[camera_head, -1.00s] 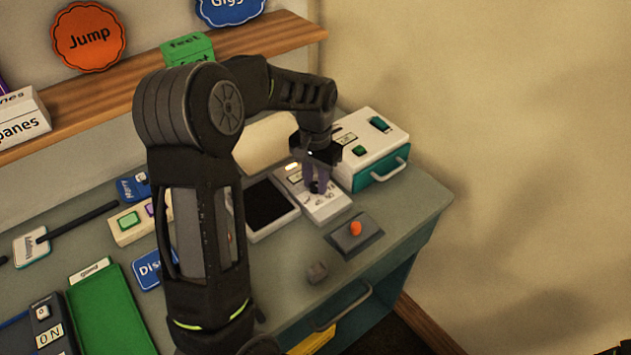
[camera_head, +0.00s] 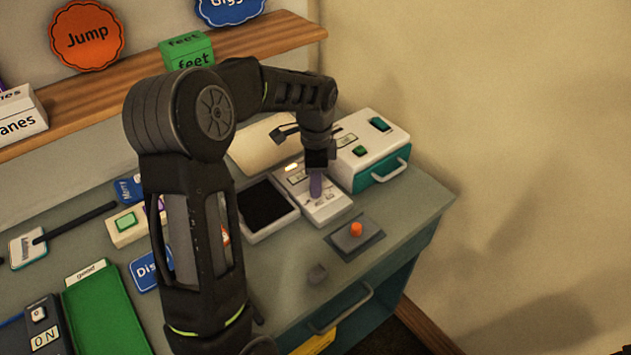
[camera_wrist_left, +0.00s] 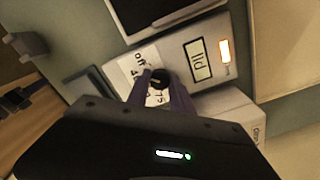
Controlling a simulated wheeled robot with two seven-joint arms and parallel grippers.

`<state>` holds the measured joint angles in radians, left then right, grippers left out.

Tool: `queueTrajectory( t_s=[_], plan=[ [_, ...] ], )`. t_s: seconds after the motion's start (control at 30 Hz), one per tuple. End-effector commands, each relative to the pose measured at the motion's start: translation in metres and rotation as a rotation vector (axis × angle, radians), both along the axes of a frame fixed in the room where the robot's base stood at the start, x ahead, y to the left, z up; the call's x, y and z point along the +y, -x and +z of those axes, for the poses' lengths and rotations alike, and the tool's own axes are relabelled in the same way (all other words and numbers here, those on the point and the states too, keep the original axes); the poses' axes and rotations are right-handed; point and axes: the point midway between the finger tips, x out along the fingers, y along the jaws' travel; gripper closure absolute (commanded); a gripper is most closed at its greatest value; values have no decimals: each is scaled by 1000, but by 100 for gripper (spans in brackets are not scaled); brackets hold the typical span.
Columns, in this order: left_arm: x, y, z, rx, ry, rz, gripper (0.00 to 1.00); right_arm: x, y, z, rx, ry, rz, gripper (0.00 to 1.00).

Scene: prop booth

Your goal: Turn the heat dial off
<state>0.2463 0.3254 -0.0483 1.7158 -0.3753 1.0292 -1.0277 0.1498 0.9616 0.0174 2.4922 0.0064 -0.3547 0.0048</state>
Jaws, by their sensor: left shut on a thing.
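The heat dial is a small black knob (camera_wrist_left: 158,78) on a white panel (camera_head: 335,211). In the left wrist view its plate carries printed marks, among them what looks like "off" at the upper left. I cannot read where the knob points. My left gripper (camera_head: 316,192) comes down onto the panel from above. In the left wrist view its purple fingers (camera_wrist_left: 159,85) are shut on the knob, one on each side. In the head view the fingers hide the knob. An indicator light glows on the panel (camera_wrist_left: 224,50). My right gripper is not in view.
A white and teal box (camera_head: 372,150) with a handle stands close to the panel's right. A dark-screened tray (camera_head: 267,205) lies to its left.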

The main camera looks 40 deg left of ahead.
Motion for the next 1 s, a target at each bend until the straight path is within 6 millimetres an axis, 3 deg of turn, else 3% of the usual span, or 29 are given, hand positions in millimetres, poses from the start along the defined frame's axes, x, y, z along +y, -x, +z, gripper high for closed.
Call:
queueTrajectory(
  t_s=[0.5, 1.0],
  plan=[
    [0, 0, 1, -1, 0, -438, 100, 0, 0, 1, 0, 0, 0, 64],
    [0, -1, 1, -1, -1, -569, 100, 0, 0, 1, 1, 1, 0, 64]
  ],
)
